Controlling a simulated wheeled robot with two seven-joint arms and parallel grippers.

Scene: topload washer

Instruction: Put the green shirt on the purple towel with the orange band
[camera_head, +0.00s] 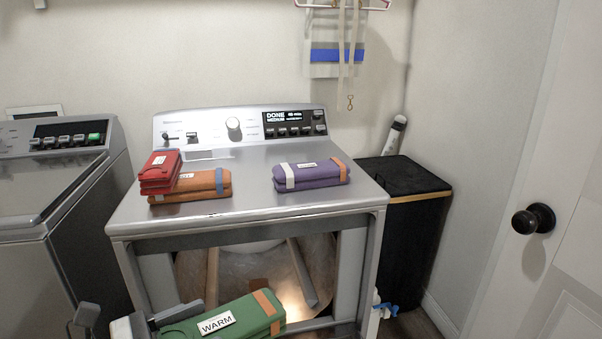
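The green shirt (240,315) is a folded bundle with a WARM label and an orange band, low in front of the washer. My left gripper (182,314) is at its left end, with a grey finger against the bundle. It appears shut on the shirt and holds it below the level of the washer top; the other finger is hidden. The purple towel (322,177) lies folded on the right part of the washer top, with a white band at its left and an orange band at its right. Its upper face is bare except for a small label.
On the washer top (250,208), a red bundle (160,168) rests on an orange bundle (203,187) with a blue band. The washer's control panel (240,125) rises behind. A black bin (415,215) stands at right. Clear surface lies between the bundles.

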